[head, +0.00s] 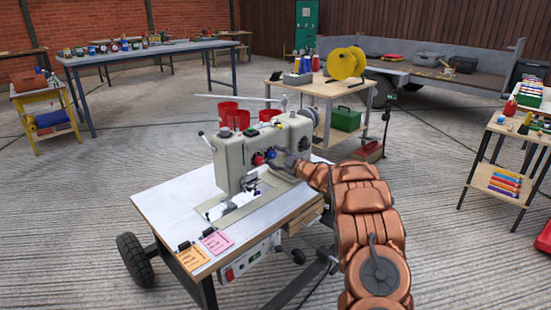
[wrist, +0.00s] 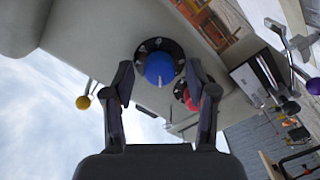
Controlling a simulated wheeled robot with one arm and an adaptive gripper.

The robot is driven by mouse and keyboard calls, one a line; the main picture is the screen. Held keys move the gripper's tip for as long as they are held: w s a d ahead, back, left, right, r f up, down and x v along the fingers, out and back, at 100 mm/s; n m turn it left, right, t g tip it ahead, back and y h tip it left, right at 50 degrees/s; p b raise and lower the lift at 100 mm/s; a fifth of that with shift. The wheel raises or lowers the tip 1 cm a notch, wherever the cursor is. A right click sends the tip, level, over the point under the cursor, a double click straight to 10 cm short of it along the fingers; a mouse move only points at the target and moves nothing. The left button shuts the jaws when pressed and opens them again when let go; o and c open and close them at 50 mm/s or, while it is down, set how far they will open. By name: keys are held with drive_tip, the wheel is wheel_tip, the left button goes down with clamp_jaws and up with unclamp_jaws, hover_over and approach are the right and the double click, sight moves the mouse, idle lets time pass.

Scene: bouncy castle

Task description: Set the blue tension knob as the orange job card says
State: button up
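The blue tension knob (head: 271,154) is on the front of the cream sewing machine (head: 235,150). In the wrist view the blue knob (wrist: 159,68) sits on a black dial with pale marks, and a light pointer line shows on its lower part. My gripper (wrist: 162,82) is open, with one finger on each side of the blue knob and visible gaps. In the head view my gripper (head: 284,160) is beside the knob. The orange job card (head: 193,257) lies at the table's front left corner; its writing is too small to read.
A red knob (head: 258,159) is close beside the blue one, and also shows in the wrist view (wrist: 191,97) by the right finger. A pink card (head: 216,242) lies next to the orange one.

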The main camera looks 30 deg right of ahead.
clamp_jaws()
drive_tip(key=shift+r+p, duration=0.15)
drive_tip(key=shift+p, duration=0.55)
drive_tip(key=p, duration=0.1)
drive_tip(key=m+p, duration=0.1)
drive_tip(key=p, duration=0.1)
drive_tip(key=shift+r+m, duration=0.25)
drive_tip(key=shift+m, duration=0.05)
drive_tip(key=m+p, duration=0.1)
drive_tip(key=p, duration=0.3)
drive_tip(key=shift+m, duration=0.3)
drive_tip(key=m+p, duration=0.3)
drive_tip(key=p, duration=0.3)
drive_tip(key=shift+f, duration=0.1)
drive_tip(key=m+p, duration=0.2)
drive_tip(key=p, duration=0.1)
drive_tip(key=shift+f, duration=0.1)
drive_tip(key=shift+f+m, duration=0.15)
drive_tip(key=shift+m, duration=0.25)
